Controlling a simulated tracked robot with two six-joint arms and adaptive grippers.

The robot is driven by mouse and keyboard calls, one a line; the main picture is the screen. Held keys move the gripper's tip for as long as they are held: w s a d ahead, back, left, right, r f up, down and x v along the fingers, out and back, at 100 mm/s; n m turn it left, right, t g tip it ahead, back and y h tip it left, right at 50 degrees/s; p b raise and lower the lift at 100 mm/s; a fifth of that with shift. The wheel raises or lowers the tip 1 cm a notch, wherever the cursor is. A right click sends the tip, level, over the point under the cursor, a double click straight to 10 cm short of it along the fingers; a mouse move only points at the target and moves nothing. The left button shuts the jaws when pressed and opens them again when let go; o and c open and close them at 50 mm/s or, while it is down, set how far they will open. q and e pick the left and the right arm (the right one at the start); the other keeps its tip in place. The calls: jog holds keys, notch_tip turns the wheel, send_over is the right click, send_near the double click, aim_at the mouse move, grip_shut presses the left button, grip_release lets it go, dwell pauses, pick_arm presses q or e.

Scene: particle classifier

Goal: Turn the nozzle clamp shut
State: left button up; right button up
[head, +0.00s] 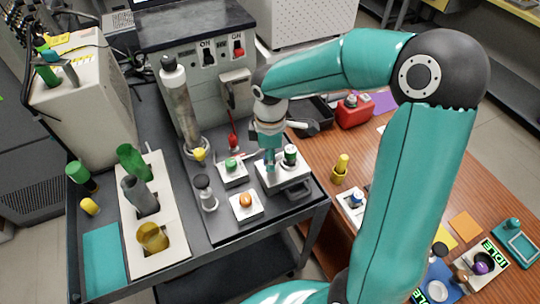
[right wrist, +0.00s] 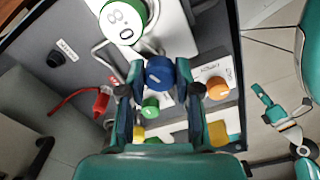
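In the right wrist view a round blue knob (right wrist: 160,72) sits between the two fingertips of my right gripper (right wrist: 160,70). The fingers stand close on both sides of it; I cannot tell whether they press on it. In the head view this gripper (head: 270,163) points down over the white block (head: 293,178), beside a green-capped jar (head: 290,152). The knob is hidden there by the fingers. No label names the nozzle clamp. In the wrist view a small teal and grey gripper-like part (right wrist: 280,118), perhaps my left gripper, shows at the right.
A green button (head: 231,163) and an orange knob (head: 245,200) stand close by on the cart. A tall grey cylinder (head: 184,110) rises to the left. A wooden table (head: 325,150) lies to the right.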

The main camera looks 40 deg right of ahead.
grip_shut()
jog(key=shift+f+m+b, duration=0.15)
jog(key=shift+m+b, duration=0.5)
jog(key=shift+m, duration=0.35)
jog(key=shift+m+b, duration=0.35)
jog(key=shift+m, duration=0.65)
jog(key=shift+r+m, duration=0.2)
jog(key=shift+m, duration=0.1)
jog(key=o, duration=0.8)
grip_release()
